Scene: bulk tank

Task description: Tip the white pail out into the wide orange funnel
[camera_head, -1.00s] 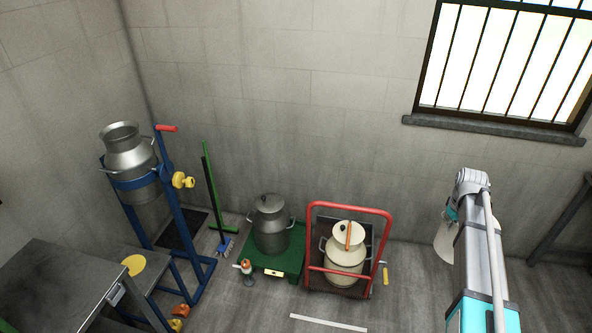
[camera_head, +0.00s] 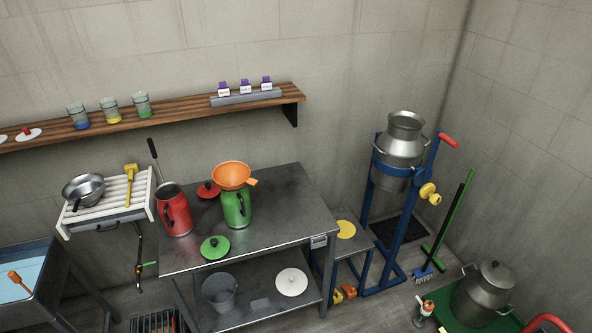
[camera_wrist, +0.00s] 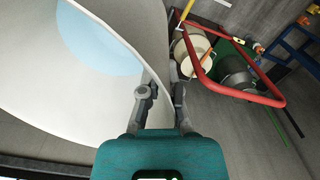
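The wide orange funnel (camera_head: 232,175) sits in the mouth of a green jug (camera_head: 237,208) on the steel table. The white pail (camera_wrist: 75,110) fills the left of the wrist view, tilted in the picture, with a pale blue patch showing inside it. My gripper (camera_wrist: 165,85) has its fingers on either side of the pail's wall near the rim and appears shut on it. The pail and gripper are outside the head view, and the funnel is not in the wrist view.
On the steel table (camera_head: 285,195) a red jug (camera_head: 174,212), a red lid (camera_head: 208,190) and a green lid (camera_head: 215,248) stand near the funnel. A wooden shelf (camera_head: 180,112) hangs above. In the wrist view a red-framed trolley (camera_wrist: 240,93) with a cream can (camera_wrist: 192,48) is beyond the pail.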

